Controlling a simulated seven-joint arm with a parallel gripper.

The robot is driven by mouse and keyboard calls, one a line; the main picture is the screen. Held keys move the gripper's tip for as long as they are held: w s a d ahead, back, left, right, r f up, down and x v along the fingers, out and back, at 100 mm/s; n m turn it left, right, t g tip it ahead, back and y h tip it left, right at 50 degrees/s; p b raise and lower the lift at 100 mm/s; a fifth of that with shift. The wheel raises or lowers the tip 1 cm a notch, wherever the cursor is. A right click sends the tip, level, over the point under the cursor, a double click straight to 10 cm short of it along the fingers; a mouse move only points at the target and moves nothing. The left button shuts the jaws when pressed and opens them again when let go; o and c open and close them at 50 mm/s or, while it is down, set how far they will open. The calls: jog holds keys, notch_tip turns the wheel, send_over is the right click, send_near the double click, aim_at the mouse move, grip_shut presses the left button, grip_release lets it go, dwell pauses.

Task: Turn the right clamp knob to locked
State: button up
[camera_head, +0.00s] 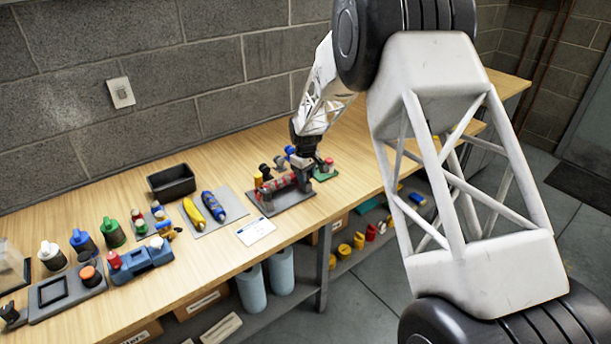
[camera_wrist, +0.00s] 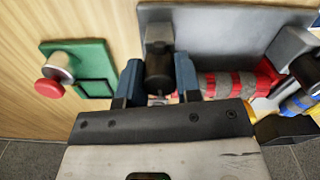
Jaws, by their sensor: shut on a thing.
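The clamp fixture (camera_head: 292,200) stands on the bench in the head view, with a red-and-grey striped cylinder (camera_wrist: 232,84) lying across it. In the wrist view my gripper (camera_wrist: 158,82) has its two blue-padded fingers on either side of a black clamp knob (camera_wrist: 158,66), and it is shut on it. This is the knob at the end near the green pad, the right one in the head view. The other black knob (camera_wrist: 306,70) is at the far end of the cylinder. In the head view my gripper (camera_head: 304,172) hides most of the held knob. Its exact turn angle cannot be told.
A green pad with a red button (camera_wrist: 55,84) sits close beside the fixture. A grey mat with a yellow item (camera_head: 193,213) and a blue item (camera_head: 213,206), a black bin (camera_head: 171,183) and a white card (camera_head: 256,231) lie left of the fixture.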

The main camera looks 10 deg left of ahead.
jog(key=o, duration=0.9)
jog(key=shift+r, duration=0.15)
jog(key=shift+r, duration=3.8)
